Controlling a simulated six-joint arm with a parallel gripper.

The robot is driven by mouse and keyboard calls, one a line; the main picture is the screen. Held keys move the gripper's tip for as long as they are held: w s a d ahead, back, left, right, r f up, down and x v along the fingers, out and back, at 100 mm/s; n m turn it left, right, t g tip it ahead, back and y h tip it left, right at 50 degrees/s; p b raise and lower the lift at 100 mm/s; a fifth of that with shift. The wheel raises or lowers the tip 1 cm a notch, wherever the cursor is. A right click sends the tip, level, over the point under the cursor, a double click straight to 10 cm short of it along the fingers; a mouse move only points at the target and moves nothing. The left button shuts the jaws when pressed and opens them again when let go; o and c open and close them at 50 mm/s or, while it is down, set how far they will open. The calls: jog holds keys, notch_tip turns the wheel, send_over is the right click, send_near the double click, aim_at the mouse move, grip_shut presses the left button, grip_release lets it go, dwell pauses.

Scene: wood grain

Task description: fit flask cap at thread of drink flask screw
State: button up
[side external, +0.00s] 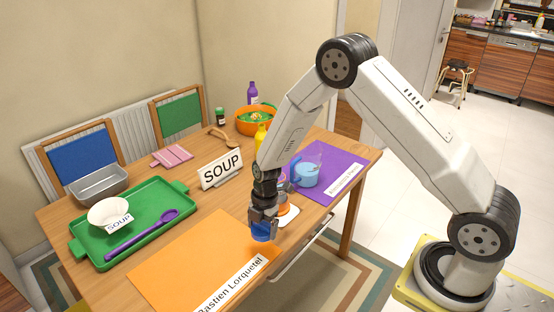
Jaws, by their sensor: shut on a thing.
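Just behind and right of my gripper, a small orange object (283,209) stands on a white pad (290,216). It may be the drink flask, but my gripper partly hides it and no thread can be made out.
The orange placemat (185,262) is mostly bare. A green tray (155,191) with a bowl and purple spoon lies left. A SOUP sign (221,169) stands behind. A blue jug (307,174) sits on a purple mat (345,163) at right. A yellow bottle (261,136) stands near my arm.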

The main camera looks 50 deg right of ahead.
jog(key=s+r, duration=0.4)
jog(key=s, duration=0.5)
jog(key=shift+s+r, duration=0.15)
jog(key=shift+d, duration=0.15)
dwell(0.4)
jog(key=shift+m, duration=0.3)
jog(key=w+d+r, duration=0.2)
jog(key=w+d, duration=0.3)
jog(key=w, duration=0.1)
jog(key=w+d+r, duration=0.2)
jog(key=w+d, duration=0.3)
jog(key=w, duration=0.1)
jog(key=w+d+r, duration=0.3)
jog(key=w+d, duration=0.3)
jog(key=shift+w, duration=0.15)
jog(key=shift+w+d+r, duration=0.2)
jog(key=shift+d+r, duration=0.15)
jog(key=shift+d, duration=0.25)
jog(key=shift+f, duration=0.15)
jog(key=shift+f, duration=2.35)
